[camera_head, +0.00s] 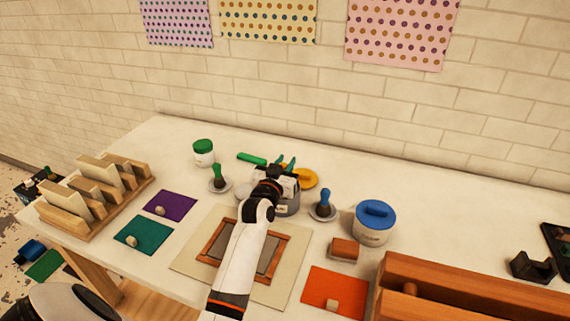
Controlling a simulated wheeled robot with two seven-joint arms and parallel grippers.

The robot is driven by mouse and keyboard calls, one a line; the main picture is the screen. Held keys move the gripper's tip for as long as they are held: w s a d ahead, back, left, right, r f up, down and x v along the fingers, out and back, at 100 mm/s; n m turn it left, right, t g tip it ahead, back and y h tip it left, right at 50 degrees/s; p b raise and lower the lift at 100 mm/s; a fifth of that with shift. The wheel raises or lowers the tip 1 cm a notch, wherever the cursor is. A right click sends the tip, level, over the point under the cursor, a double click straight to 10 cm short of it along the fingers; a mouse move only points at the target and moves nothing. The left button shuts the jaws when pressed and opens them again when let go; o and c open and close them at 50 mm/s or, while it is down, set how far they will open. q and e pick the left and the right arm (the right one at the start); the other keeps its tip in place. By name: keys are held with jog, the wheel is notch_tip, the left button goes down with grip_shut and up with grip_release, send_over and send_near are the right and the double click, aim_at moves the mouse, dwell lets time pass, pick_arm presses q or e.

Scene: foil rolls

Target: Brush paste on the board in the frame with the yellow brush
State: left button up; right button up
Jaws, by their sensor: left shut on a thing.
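My left gripper (283,182) is at the far middle of the table, over or just beside a grey pot (291,207). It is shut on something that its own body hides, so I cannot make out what. A round yellow lid-like piece (306,178) shows just right of it; I cannot tell whether they touch. No yellow brush is plainly visible. The wooden frame (208,242) lies on a beige mat (190,262), with a grey board (223,243) inside it. My left arm crosses over the frame and hides part of the board. My right gripper is not in view.
A green brush (218,177) and a blue brush (323,203) stand on small rests. A green-lidded jar (203,153) and blue-lidded tub (374,224) stand nearby. A wooden rack (100,190) is left, a long wooden box (470,292) front right. Purple, teal and orange mats (318,283) flank the frame.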

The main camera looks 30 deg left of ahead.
pick_arm(q)
jog(key=shift+f, duration=0.3)
jog(key=shift+f+b, duration=0.3)
dwell(0.8)
notch_tip(320, 180, up, 7)
jog(key=p, duration=0.7)
jog(key=shift+r, duration=0.1)
dwell(0.6)
jog(key=shift+s+d+f, duration=0.1)
jog(key=shift+d+f, duration=0.05)
jog(key=shift+f, duration=0.05)
jog(key=s+d+f+m+h+b, duration=0.25)
jog(key=s+d+f, duration=0.35)
jog(key=s+d, duration=0.4)
jog(key=s+d+h+b, duration=0.1)
jog(key=s+d, duration=0.3)
jog(key=s, duration=0.3)
jog(key=s+d+r+h+b, duration=0.1)
jog(key=s+d, duration=0.4)
jog(key=s, duration=0.3)
jog(key=shift+t, duration=0.3)
